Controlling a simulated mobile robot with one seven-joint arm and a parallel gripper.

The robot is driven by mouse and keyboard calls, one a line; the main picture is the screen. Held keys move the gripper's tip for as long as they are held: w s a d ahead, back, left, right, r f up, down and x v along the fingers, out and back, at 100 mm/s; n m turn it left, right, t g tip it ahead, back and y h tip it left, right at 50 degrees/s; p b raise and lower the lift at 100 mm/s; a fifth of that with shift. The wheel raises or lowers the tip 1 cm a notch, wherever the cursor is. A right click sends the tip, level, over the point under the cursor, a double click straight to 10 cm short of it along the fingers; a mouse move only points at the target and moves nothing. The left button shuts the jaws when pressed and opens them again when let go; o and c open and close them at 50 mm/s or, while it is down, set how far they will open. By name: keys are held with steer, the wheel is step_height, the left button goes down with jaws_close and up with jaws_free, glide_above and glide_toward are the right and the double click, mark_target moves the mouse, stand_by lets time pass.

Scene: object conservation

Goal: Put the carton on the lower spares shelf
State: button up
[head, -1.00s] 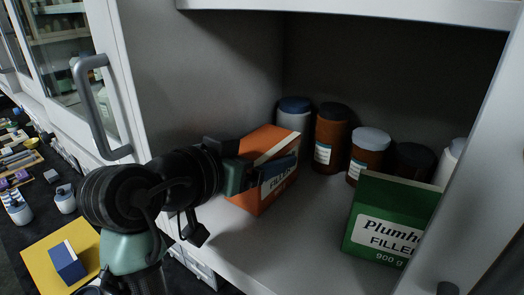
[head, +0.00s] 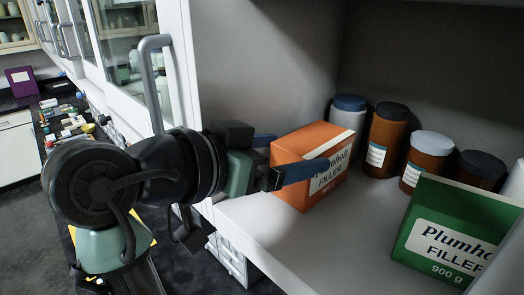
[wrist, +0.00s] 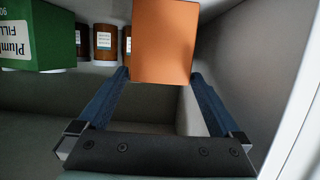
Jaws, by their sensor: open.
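The orange filler carton (head: 310,143) stands upright on a pale cabinet shelf (head: 262,218), near its left side wall. In the wrist view the orange carton (wrist: 165,42) shows its plain end just beyond and between the fingertips. My gripper (head: 298,153) is open, with its blue fingers on either side of the carton's near part. The front finger covers part of the label. In the wrist view my gripper (wrist: 160,76) has a wide gap between its fingers; I cannot tell whether they touch the carton. No sign names this shelf.
A green filler carton (head: 450,235) stands to the right on the same shelf. Jars with dark and pale lids, including a brown jar (head: 386,140), stand behind. A glass door with a handle (head: 152,80) is at left. A bench with small items (head: 65,120) lies farther back.

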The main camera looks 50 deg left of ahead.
steer(key=shift+b+v, duration=0.5)
steer(key=shift+v, duration=2.25)
